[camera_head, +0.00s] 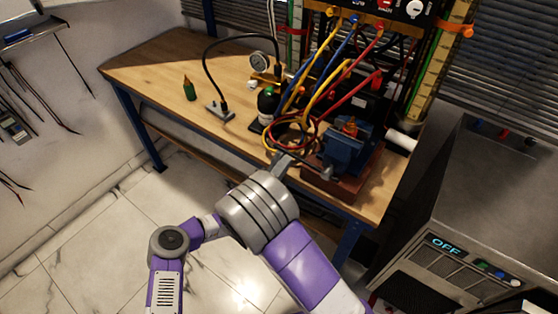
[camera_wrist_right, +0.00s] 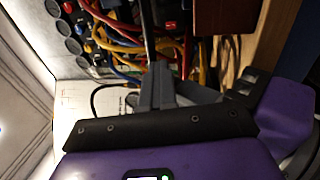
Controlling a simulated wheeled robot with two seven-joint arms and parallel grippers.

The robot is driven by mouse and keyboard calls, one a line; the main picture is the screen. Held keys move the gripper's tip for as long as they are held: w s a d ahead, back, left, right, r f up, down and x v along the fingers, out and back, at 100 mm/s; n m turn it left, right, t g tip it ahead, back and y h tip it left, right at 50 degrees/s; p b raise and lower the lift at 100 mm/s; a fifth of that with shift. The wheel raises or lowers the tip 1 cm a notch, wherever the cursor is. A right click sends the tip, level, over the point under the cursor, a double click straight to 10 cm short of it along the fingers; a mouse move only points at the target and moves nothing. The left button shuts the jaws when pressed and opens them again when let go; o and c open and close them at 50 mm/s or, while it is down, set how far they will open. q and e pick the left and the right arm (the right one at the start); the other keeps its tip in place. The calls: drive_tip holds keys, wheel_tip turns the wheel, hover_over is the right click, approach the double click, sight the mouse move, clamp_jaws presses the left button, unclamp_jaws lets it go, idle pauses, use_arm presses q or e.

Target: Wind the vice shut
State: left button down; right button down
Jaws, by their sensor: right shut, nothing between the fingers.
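The blue vice (camera_head: 345,152) stands on a red-brown block (camera_head: 345,185) at the right front of the workbench. A small orange-tipped piece (camera_head: 350,127) shows at its top; I cannot tell how far apart the jaws are. A grey bar (camera_head: 308,166) reaches left from the vice's front. My right gripper (camera_head: 283,160) is at the left end of this bar, shut and empty. In the right wrist view its grey fingers (camera_wrist_right: 160,85) are together, with a thin metal rod (camera_wrist_right: 148,32) just beyond them; contact is unclear. My left gripper is not in view.
Coloured cables (camera_head: 310,115) hang close behind the vice and gripper. A dark bottle (camera_head: 267,102), a gauge (camera_head: 259,60) and a green pointed item (camera_head: 189,89) stand on the wooden bench (camera_head: 160,62). A grey cabinet (camera_head: 480,190) marked OFF is at right.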

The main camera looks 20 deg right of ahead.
drive_tip(key=c, duration=1.2)
unclamp_jaws()
